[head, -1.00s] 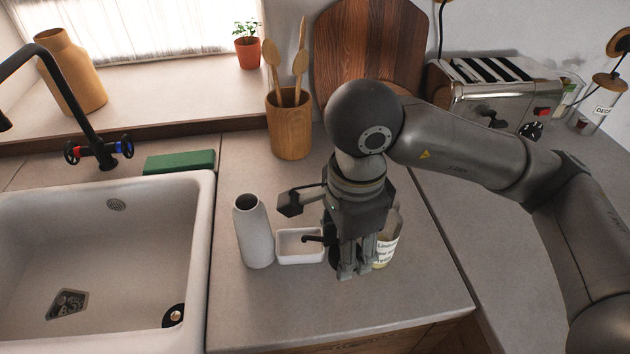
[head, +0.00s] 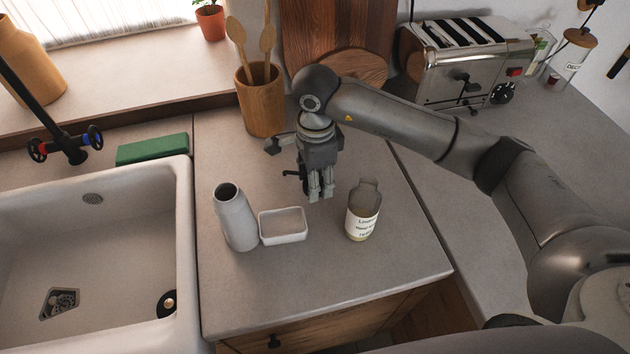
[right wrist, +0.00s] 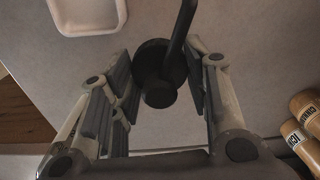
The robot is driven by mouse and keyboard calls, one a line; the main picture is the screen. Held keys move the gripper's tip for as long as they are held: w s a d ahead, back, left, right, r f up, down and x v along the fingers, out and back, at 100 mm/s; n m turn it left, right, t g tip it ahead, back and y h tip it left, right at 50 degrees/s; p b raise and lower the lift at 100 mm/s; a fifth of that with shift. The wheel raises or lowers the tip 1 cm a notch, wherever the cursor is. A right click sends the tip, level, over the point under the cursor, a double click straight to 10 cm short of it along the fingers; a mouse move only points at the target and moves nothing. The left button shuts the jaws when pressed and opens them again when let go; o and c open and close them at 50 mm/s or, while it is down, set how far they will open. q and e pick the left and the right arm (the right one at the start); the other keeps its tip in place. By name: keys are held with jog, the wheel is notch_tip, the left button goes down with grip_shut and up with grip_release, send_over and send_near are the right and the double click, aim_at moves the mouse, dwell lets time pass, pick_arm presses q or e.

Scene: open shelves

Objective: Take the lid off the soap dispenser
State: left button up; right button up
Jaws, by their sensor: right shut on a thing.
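The soap dispenser (head: 363,213) is a bottle with a white label. It stands upright on the counter in the head view, its top without a pump. My right gripper (head: 319,194) is behind it and to its left, apart from it. In the right wrist view, the right gripper (right wrist: 163,72) is shut on the black pump lid (right wrist: 158,62), between its fingers. The lid's dark spout (head: 291,173) pokes out left of the gripper in the head view. My left gripper is not in view.
A grey vase (head: 236,222) and a white dish (head: 283,229) stand left of the dispenser. A utensil pot (head: 260,105), a cutting board (head: 320,35) and a toaster (head: 468,60) stand at the back. The sink (head: 110,245) is left. The counter right of the dispenser is clear.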

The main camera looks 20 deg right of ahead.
jog(key=shift+w+f, duration=0.2)
jog(key=shift+f, duration=0.05)
jog(key=f, duration=0.1)
jog(key=f+p, duration=0.2)
jog(key=shift+w, duration=0.25)
jog(key=shift+d+f, duration=0.1)
jog(key=shift+f, duration=0.2)
jog(key=shift+f, duration=0.25)
jog(key=o, duration=1.1)
jog(key=shift+r, duration=0.1)
jog(key=shift+r, duration=0.1)
